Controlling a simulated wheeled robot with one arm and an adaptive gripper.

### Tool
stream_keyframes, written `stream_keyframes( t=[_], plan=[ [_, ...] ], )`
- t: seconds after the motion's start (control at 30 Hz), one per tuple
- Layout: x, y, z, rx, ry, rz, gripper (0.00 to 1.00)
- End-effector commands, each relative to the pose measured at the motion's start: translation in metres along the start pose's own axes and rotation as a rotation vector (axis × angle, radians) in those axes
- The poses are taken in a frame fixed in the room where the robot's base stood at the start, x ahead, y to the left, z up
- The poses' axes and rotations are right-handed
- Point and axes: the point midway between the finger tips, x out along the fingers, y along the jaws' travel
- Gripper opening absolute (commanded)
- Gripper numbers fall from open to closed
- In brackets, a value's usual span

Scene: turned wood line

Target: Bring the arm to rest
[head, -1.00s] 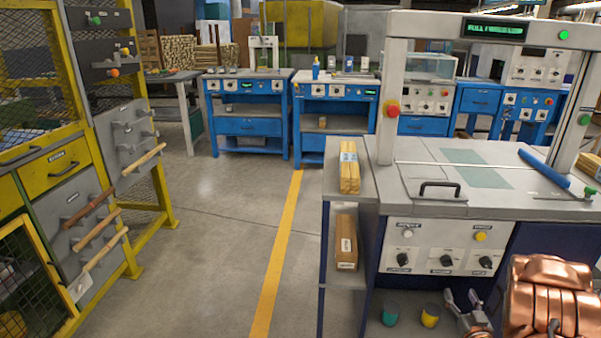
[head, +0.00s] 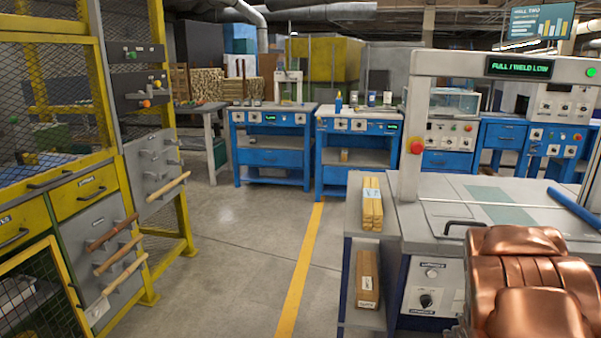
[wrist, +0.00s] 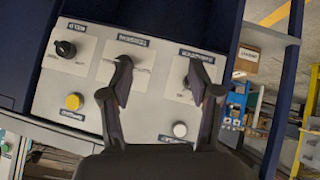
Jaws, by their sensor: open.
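My gripper (wrist: 162,95) shows in the wrist view with its two dark fingers spread apart and nothing between them. It is in front of the light control panel (wrist: 85,80) of the grey-topped machine. In the wrist view a black knob (wrist: 65,49), a yellow button (wrist: 73,101) and a white button (wrist: 180,129) are on the panel. The fingers hide part of the other knobs. In the head view my copper-coloured arm (head: 530,280) covers the right part of this panel, and the gripper itself is hidden.
The machine top (head: 430,225) carries a black handle and a blue bar (head: 575,208). Wood strips (head: 372,204) lie on its side shelf, with a cardboard box (head: 367,278) below. A yellow rack (head: 85,190) stands left. The floor (head: 235,265) between is clear.

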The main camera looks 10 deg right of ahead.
Motion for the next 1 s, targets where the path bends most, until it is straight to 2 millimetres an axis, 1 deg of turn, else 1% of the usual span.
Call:
stream_keyframes(
  t=[0.03, 0.07, 0.23, 0.47, 0.67, 0.77, 0.8, 0.9, 1.0],
  plan=[
    [-0.011, -0.008, -0.004, -0.006, -0.031, 0.000, 0.62],
    [-0.018, -0.012, -0.005, -0.008, -0.051, -0.001, 0.62],
    [-0.059, -0.039, 0.002, -0.010, -0.187, -0.014, 0.62],
    [-0.126, -0.082, 0.021, -0.017, -0.371, -0.063, 0.62],
    [-0.196, -0.122, 0.047, -0.039, -0.538, -0.133, 0.62],
    [-0.234, -0.141, 0.063, -0.060, -0.619, -0.178, 0.62],
    [-0.249, -0.147, 0.070, -0.071, -0.652, -0.196, 0.62],
    [-0.285, -0.161, 0.087, -0.099, -0.729, -0.237, 0.62],
    [-0.315, -0.170, 0.101, -0.127, -0.792, -0.271, 0.62]
  ],
)
